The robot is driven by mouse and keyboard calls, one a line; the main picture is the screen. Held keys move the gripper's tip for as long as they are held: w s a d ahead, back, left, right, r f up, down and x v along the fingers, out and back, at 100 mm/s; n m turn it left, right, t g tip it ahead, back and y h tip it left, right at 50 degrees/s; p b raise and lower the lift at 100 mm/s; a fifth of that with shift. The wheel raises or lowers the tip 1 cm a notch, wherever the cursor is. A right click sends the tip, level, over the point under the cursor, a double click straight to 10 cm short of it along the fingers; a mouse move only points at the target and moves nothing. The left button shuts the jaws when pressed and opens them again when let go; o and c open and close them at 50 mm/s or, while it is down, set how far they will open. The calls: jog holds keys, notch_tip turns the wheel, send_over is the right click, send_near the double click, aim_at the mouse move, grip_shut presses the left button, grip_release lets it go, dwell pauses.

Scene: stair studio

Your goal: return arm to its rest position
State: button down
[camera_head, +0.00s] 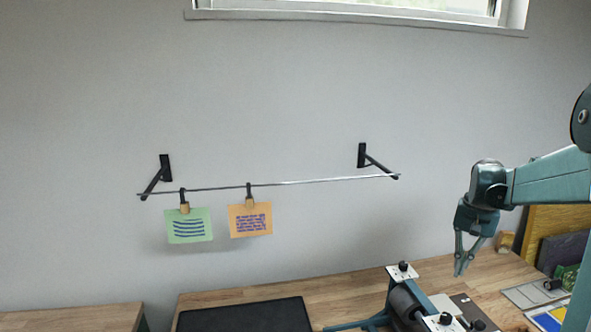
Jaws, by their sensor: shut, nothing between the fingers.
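My gripper (460,273) hangs at the right of the view, fingers pointing down, above the back of the wooden table. It is shut and empty. My teal arm (545,179) comes in from the right edge and bends down at the wrist. The gripper appears just above and behind a press with a dark roller (404,301); I cannot tell the exact gap. No fingers touch anything that I can see.
A rail (310,182) on black wall brackets carries a green card (189,226) and an orange card (250,220) on clips. A black mat (245,317) lies on the wooden table (325,289). Boards (563,250) and flat items crowd the right.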

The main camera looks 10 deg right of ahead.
jog(key=s+a+r+n+t+h, duration=0.1)
jog(key=s+a+r+n+t, duration=0.1)
jog(key=a, duration=1)
jog(key=s+a+r+n+t+h, duration=0.1)
jog(key=s+a+r+n, duration=0.15)
jog(key=a, duration=0.95)
jog(key=s+a+f+n+t, duration=0.2)
jog(key=s+a, duration=0.4)
jog(key=a, duration=0.3)
jog(key=s+a+f+n+t+y+b, duration=0.1)
jog(key=s+a+f+n+t, duration=0.1)
jog(key=s+a, duration=0.4)
jog(key=a, duration=0.3)
jog(key=shift+f+n, duration=0.35)
jog(key=shift+f, duration=0.05)
jog(key=shift+s, duration=0.1)
